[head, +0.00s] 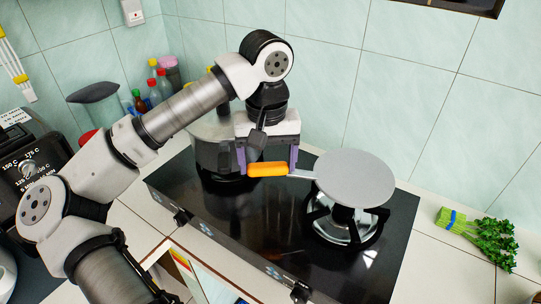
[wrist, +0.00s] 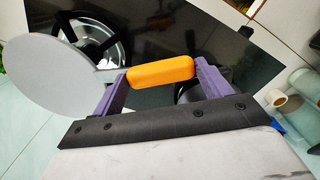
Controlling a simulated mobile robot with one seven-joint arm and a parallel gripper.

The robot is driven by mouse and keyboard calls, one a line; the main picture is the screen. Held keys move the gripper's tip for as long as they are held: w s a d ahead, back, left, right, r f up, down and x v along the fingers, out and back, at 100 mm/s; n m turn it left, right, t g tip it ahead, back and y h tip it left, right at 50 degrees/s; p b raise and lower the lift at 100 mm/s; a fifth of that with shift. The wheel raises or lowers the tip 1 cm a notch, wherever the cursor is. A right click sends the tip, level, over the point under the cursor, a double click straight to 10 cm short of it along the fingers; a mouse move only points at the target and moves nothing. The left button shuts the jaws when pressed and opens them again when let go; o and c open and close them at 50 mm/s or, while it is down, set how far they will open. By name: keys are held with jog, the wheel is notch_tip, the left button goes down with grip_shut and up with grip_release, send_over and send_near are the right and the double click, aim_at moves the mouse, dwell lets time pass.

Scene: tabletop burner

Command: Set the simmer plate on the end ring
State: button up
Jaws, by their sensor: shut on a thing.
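The simmer plate is a flat grey disc (head: 354,178) with a short metal neck and an orange handle (head: 267,169). My gripper (head: 267,168) has its purple fingers shut on the handle's two ends. The disc reaches out to the right, roughly level, over the right-hand burner ring (head: 345,225). It looks raised above the ring, with the ring's front part visible below it. In the wrist view the disc (wrist: 62,62) is at the left, and the ring (wrist: 95,40) shows partly beside it, so the two are not fully lined up from there.
A grey pot (head: 212,150) stands on the left burner behind my gripper. The black hob (head: 245,215) is otherwise clear. Parsley (head: 485,238) lies on the counter at the right. Bottles (head: 155,88) and an oven-like appliance (head: 30,170) are at the left. A tiled wall is behind.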

jog(key=shift+f+b, duration=0.1)
jog(key=shift+b, duration=0.25)
jog(key=shift+f, duration=0.15)
notch_tip(320, 180, down, 7)
jog(key=b, duration=0.8)
jog(key=shift+f, duration=0.15)
jog(key=shift+f+b, duration=0.6)
jog(key=o, duration=1.7)
jog(key=shift+r, duration=0.1)
notch_tip(320, 180, up, 14)
jog(key=p, duration=0.9)
jog(key=shift+s+r, duration=0.1)
jog(key=shift+r, duration=0.1)
jog(key=shift+s+a+f, duration=0.1)
jog(key=shift+s+a, duration=1.4)
jog(key=shift+s, duration=0.7)
jog(key=shift+s+a+f, duration=0.1)
jog(key=shift+s+a, duration=1.4)
jog(key=shift+s, duration=0.7)
jog(key=shift+s+a+f, duration=0.1)
jog(key=shift+s+a, duration=1.4)
jog(key=shift+s, duration=0.7)
